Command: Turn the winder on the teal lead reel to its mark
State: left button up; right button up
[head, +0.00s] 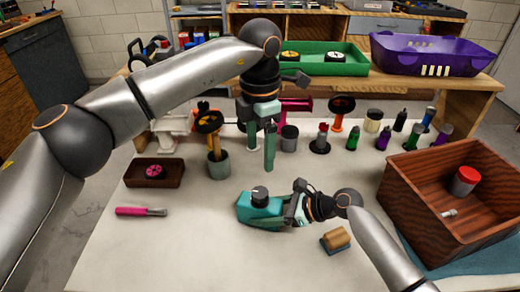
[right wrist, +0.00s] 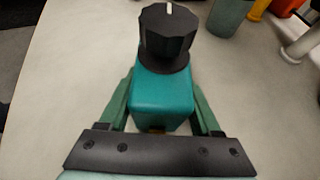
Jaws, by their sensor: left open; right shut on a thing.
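I cannot make out a separate mark on the reel. My right gripper (head: 286,211) is shut on the reel's body from the right, its green fingers along both sides in the wrist view. My left gripper (head: 262,152) is open and empty, pointing down above and behind the reel.
A pink-handled tool (head: 140,212) and brown tray (head: 150,173) are at left. The front left table is clear.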

jog(key=o, duration=1.3)
jog(key=shift+o, duration=0.2)
jog(key=v, duration=1.2)
